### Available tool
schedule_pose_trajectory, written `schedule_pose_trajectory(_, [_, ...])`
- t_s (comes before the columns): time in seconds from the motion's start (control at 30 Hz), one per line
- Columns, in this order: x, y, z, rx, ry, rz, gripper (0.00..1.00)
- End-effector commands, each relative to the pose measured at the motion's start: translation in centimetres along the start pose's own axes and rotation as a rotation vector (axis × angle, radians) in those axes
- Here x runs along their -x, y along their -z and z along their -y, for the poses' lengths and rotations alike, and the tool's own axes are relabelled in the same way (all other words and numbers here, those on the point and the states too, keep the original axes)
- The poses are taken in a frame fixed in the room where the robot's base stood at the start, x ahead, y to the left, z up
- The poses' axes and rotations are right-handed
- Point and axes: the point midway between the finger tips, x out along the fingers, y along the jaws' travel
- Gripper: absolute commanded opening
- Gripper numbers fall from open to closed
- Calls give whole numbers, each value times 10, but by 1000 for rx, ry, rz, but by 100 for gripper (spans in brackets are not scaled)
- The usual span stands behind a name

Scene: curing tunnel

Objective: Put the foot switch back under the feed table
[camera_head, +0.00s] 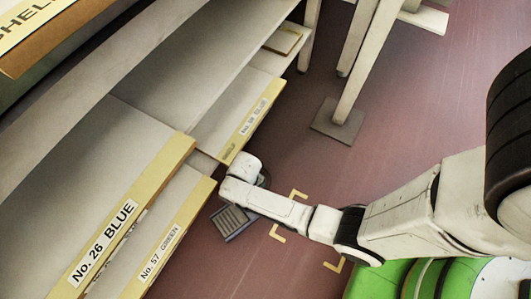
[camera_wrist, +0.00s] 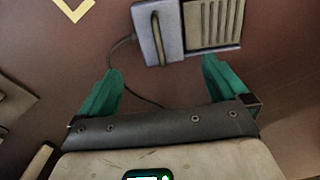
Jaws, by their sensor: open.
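The foot switch (camera_head: 234,222) is a grey box with a ribbed pedal, lying on the red-brown floor beside the low shelves. In the wrist view the foot switch (camera_wrist: 186,30) shows its ribbed pedal, a handle-like bar and a dark cable. My gripper (camera_wrist: 160,66) has two teal fingers spread wide with nothing between them. The switch lies just beyond the fingertips; whether they touch cannot be told. In the head view my arm's end hangs over the switch's upper edge and hides the fingers. I cannot tell for sure which structure is the feed table.
Low shelves with yellow labelled edges, one reading No. 26 BLUE (camera_head: 107,243), fill the left. Pale legs (camera_head: 355,70) with a dark foot plate (camera_head: 338,121) stand at the top. Yellow corner marks (camera_head: 278,233) lie on the floor. Open floor (camera_head: 440,110) spreads to the upper right.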

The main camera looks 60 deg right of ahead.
Motion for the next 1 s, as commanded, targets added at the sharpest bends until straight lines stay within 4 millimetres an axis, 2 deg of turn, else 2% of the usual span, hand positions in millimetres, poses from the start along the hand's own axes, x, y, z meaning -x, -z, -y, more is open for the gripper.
schedule_pose_trajectory(0.07, [5,-1,-2,9,1,-4,100])
schedule_pose_trajectory(0.17, [22,-6,-8,39,3,-13,100])
schedule_pose_trajectory(0.27, [52,-16,-18,92,6,-27,100])
schedule_pose_trajectory(0.5, [144,-55,-46,237,6,-63,100])
schedule_pose_trajectory(0.6, [177,-72,-57,287,4,-74,100])
schedule_pose_trajectory(0.7, [202,-85,-64,323,2,-84,100])
schedule_pose_trajectory(0.83, [219,-94,-68,348,1,-89,100])
schedule_pose_trajectory(1.0, [223,-96,-70,355,0,-91,100])
